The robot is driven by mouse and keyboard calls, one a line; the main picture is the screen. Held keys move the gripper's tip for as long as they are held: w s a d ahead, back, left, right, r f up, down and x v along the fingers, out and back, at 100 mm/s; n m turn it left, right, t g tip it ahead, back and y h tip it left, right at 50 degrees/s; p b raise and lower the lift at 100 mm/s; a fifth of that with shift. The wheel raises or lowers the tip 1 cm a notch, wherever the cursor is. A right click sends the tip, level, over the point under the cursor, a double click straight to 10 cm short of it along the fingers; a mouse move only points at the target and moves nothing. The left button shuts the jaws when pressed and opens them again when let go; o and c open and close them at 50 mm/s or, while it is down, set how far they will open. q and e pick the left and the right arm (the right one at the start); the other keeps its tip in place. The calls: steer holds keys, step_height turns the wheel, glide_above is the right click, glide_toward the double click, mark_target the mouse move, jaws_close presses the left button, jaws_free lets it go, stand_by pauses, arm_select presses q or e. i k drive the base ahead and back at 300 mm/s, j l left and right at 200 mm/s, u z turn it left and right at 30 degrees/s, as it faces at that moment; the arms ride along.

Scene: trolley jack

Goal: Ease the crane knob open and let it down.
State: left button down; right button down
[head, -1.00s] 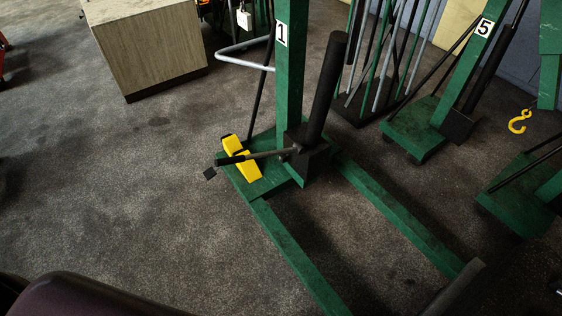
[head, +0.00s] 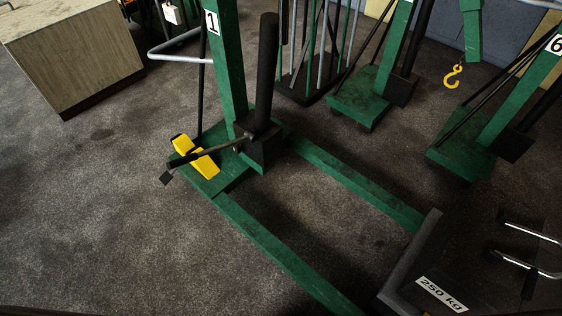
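A green crane marked 1 (head: 231,75) stands left of centre in the head view. Its thick black cylinder (head: 266,70) rises from a dark block (head: 258,148) at the foot of the post. A dark lever (head: 212,153) reaches left from that block over a yellow piece (head: 196,157) on the green base. A small black square (head: 167,179) shows at the lever's left end. I cannot make out which small part is the knob. Neither of my grippers is in view.
Two green base legs (head: 355,183) run toward the lower right. A dark weight marked 250 kg (head: 440,295) is there, with chrome handles (head: 527,265) nearby. More green cranes (head: 360,97) and a yellow hook (head: 453,77) stand behind. A wooden cabinet (head: 75,55) is upper left. Floor at left is clear.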

mark_target(237, 149)
steer(key=i+j, duration=0.35)
steer(key=i+j+z, duration=0.15)
steer(key=i+j, duration=0.2)
steer(key=j, duration=0.15)
steer(key=i+j, duration=0.3)
steer(key=j, duration=0.15)
steer(key=i+j+z, duration=0.1)
steer(key=i+j, duration=0.25)
steer(key=j, duration=0.1)
